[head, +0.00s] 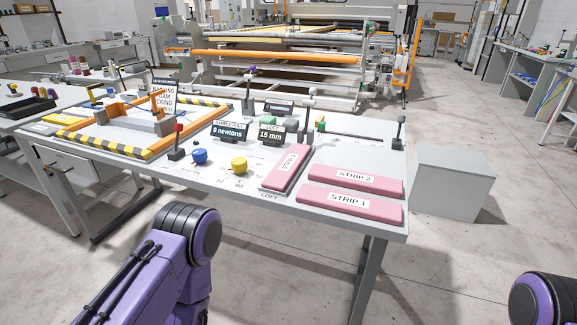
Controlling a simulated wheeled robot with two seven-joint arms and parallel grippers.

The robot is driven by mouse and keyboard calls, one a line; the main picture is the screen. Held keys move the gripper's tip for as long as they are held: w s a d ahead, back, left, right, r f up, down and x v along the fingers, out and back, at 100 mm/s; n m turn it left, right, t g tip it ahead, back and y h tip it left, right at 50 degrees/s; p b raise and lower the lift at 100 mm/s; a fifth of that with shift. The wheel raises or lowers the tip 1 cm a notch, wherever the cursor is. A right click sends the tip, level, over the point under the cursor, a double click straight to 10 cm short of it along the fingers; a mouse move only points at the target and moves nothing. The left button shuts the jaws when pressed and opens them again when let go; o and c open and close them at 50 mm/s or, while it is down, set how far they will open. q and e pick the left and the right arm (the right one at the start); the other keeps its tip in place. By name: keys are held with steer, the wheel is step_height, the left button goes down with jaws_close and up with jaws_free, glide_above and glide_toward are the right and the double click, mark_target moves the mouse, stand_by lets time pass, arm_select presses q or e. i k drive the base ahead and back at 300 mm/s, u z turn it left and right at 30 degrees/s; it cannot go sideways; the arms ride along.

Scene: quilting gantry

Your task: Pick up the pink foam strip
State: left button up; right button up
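Three pink foam strips lie on the right part of the grey table (225,185). The strip labelled STRIP 1 (312,194) lies along the front edge at the right corner. The strip labelled STRIP 2 (325,171) lies just behind it, roughly parallel. A third pink strip (273,181) lies to their left, turned at an angle, with a label too small to read surely. Parts of my purple arms show at the bottom, below and apart from the strips. Neither gripper is in view.
A blue knob (200,156) and a yellow knob (239,165) stand left of the strips. Small displays read 0 newtons (229,132) and 15 mm (270,134). An orange frame (105,138) with striped edging is at left. A grey box (453,185) stands right of the table.

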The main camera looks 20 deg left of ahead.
mark_target(279, 177)
steer(key=k, duration=0.65)
steer(key=z, duration=0.55)
steer(key=i, duration=1.25)
steer(key=u, duration=0.65)
